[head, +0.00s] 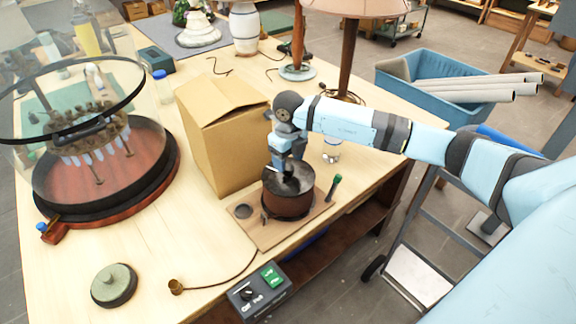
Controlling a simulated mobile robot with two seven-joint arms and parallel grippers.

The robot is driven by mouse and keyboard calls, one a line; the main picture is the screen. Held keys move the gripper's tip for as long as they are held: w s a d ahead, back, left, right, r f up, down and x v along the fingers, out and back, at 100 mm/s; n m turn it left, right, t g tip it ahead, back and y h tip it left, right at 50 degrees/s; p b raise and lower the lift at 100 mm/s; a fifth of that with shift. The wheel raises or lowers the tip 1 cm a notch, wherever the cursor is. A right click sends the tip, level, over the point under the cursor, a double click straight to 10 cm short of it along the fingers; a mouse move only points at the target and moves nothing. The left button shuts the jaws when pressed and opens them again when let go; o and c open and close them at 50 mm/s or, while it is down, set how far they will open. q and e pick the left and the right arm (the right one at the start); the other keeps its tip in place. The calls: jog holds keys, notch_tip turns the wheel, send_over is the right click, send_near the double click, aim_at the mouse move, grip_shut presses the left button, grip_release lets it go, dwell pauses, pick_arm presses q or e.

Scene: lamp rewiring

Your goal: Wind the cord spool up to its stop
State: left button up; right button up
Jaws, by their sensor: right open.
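The cord spool (286,202) is a brown drum with a dark top, standing on a wooden board (255,232) near the table's front edge. My right gripper (289,178) points down over the spool's top and is open. Its fingertips are small and dark against the top, so I cannot tell whether they touch it. A thin brown cord (226,281) lies on the table and runs from near the board to a small brass end piece (176,286). My left gripper is not in view.
A cardboard box (222,140) stands close behind the spool. A green-handled tool (334,187) is right of it. A switch box (259,291) sits at the front edge. A glass dome stand (160,175) and a round green lid (114,285) are on the left.

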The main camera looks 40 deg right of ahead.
aim_at(288, 167)
jog(key=shift+f, duration=1.95)
grip_shut()
